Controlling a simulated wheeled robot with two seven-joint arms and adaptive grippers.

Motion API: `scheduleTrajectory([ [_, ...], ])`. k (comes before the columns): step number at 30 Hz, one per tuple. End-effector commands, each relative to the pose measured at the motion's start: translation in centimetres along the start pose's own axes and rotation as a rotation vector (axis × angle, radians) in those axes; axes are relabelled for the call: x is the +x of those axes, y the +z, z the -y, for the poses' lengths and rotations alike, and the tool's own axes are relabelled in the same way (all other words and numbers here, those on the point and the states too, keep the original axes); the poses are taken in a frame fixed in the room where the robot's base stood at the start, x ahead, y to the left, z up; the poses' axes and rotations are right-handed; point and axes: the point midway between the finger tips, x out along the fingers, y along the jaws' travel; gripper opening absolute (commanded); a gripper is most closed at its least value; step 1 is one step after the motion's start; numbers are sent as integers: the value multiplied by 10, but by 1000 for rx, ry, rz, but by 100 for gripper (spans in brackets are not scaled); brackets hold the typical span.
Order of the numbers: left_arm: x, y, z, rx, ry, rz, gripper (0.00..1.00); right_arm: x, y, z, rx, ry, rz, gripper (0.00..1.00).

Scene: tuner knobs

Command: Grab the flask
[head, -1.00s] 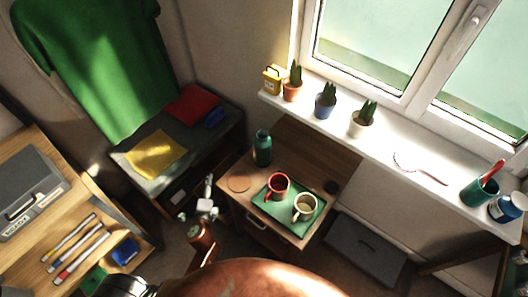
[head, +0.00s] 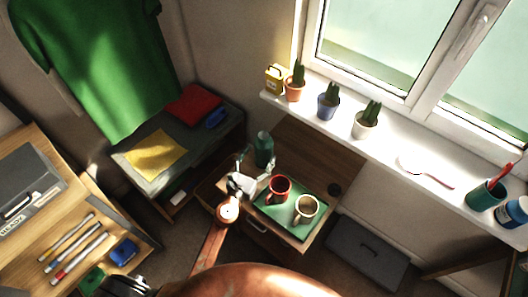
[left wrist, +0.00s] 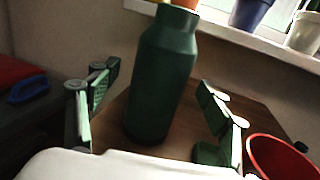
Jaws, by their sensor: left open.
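The dark green flask (head: 264,150) stands upright on the small wooden table (head: 330,166), near its left back part. My left gripper (head: 254,172) is just in front of the flask, over the table. In the left wrist view the flask (left wrist: 163,80) stands between the two spread fingers of my left gripper (left wrist: 158,112), with a gap on each side. The gripper is open and empty. The right gripper is not in view.
A green tray (head: 271,207) with a red mug (head: 279,188) and a cream mug (head: 305,208) lies close to the gripper's right. The red mug (left wrist: 280,158) also shows near the right finger in the left wrist view. Potted cacti line the windowsill (head: 390,148) behind.

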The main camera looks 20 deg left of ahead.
Motion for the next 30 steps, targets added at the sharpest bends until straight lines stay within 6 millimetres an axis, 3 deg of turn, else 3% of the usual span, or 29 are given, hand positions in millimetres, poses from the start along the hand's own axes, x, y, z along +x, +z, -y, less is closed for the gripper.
scheduleTrajectory([
  [7,36,1,2,-3,0,0,72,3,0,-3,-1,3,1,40],
  [17,42,1,2,-3,0,0,71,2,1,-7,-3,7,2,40],
  [30,41,1,2,-3,0,0,41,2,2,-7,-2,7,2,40],
])
